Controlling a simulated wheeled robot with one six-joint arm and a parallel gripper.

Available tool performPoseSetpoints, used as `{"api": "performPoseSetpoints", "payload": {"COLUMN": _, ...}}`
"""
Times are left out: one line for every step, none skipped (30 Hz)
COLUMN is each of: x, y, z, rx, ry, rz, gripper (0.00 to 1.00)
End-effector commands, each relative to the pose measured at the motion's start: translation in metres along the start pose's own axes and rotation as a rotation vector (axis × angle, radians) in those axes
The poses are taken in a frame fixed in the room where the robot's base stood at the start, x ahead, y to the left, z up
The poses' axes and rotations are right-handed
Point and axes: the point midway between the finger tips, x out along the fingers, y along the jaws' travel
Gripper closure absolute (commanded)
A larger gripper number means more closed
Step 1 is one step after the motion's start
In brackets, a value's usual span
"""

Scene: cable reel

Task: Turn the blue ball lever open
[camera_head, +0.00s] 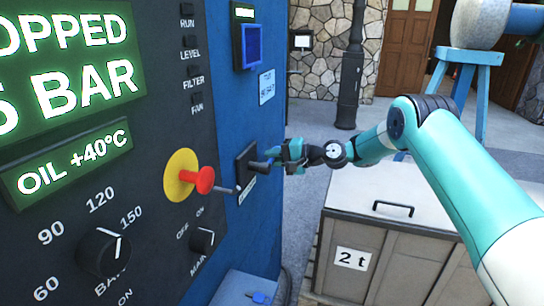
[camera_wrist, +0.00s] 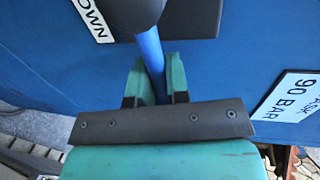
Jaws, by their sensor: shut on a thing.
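A blue lever shaft (camera_wrist: 150,50) runs from a dark hub (camera_wrist: 135,12) on the blue cabinet to between my fingers in the wrist view. My gripper (camera_wrist: 151,82) has its two green fingers closed around this shaft, one on each side. In the head view my gripper (camera_head: 281,154) is at the black mounting plate (camera_head: 244,170) on the cabinet's side, and its fingers hide most of the lever. The ball end is not clearly visible. A small blue handle (camera_head: 259,297) also lies low on a blue ledge, away from my gripper.
Left of my gripper are a red knob (camera_head: 204,180) on a yellow disc and a dark rotary switch (camera_head: 202,240). A "90 BAR" label (camera_head: 267,87) is above. A grey lidded box (camera_head: 345,205) stands below my arm, with a blue stool (camera_head: 468,60) behind.

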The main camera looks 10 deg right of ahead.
Motion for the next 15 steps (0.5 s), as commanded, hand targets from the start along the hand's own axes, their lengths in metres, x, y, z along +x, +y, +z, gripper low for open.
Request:
{"api": "performPoseSetpoints", "payload": {"x": -0.0043, "y": -0.0063, "z": -0.0109, "rx": -0.008, "ry": 0.032, "rz": -0.011, "gripper": 1.00}}
{"api": "performPoseSetpoints", "payload": {"x": -0.0044, "y": -0.0061, "z": -0.0110, "rx": -0.005, "ry": 0.031, "rz": -0.011, "gripper": 1.00}}
{"api": "performPoseSetpoints", "payload": {"x": -0.0045, "y": -0.0058, "z": -0.0110, "rx": -0.002, "ry": 0.031, "rz": -0.011, "gripper": 1.00}}
{"api": "performPoseSetpoints", "payload": {"x": -0.0045, "y": -0.0057, "z": -0.0110, "rx": 0.000, "ry": 0.031, "rz": -0.010, "gripper": 1.00}}
{"api": "performPoseSetpoints", "payload": {"x": -0.0045, "y": -0.0056, "z": -0.0110, "rx": 0.001, "ry": 0.031, "rz": -0.010, "gripper": 1.00}}
{"api": "performPoseSetpoints", "payload": {"x": -0.0045, "y": -0.0055, "z": -0.0110, "rx": 0.002, "ry": 0.030, "rz": -0.010, "gripper": 1.00}}
{"api": "performPoseSetpoints", "payload": {"x": -0.0045, "y": -0.0054, "z": -0.0110, "rx": 0.003, "ry": 0.030, "rz": -0.010, "gripper": 1.00}}
{"api": "performPoseSetpoints", "payload": {"x": -0.0044, "y": -0.0053, "z": -0.0110, "rx": 0.003, "ry": 0.030, "rz": -0.010, "gripper": 1.00}}
{"api": "performPoseSetpoints", "payload": {"x": -0.0044, "y": -0.0053, "z": -0.0109, "rx": 0.003, "ry": 0.030, "rz": -0.010, "gripper": 1.00}}
{"api": "performPoseSetpoints", "payload": {"x": -0.0044, "y": -0.0052, "z": -0.0109, "rx": 0.003, "ry": 0.030, "rz": -0.010, "gripper": 1.00}}
{"api": "performPoseSetpoints", "payload": {"x": -0.0043, "y": -0.0052, "z": -0.0109, "rx": 0.003, "ry": 0.030, "rz": -0.010, "gripper": 1.00}}
{"api": "performPoseSetpoints", "payload": {"x": -0.0042, "y": -0.0051, "z": -0.0108, "rx": 0.003, "ry": 0.030, "rz": -0.010, "gripper": 1.00}}
{"api": "performPoseSetpoints", "payload": {"x": -0.0041, "y": -0.0051, "z": -0.0108, "rx": 0.003, "ry": 0.030, "rz": -0.010, "gripper": 1.00}}
{"api": "performPoseSetpoints", "payload": {"x": -0.0040, "y": -0.0050, "z": -0.0107, "rx": 0.003, "ry": 0.030, "rz": -0.010, "gripper": 1.00}}
{"api": "performPoseSetpoints", "payload": {"x": -0.0039, "y": -0.0051, "z": -0.0107, "rx": 0.004, "ry": 0.030, "rz": -0.010, "gripper": 0.77}}
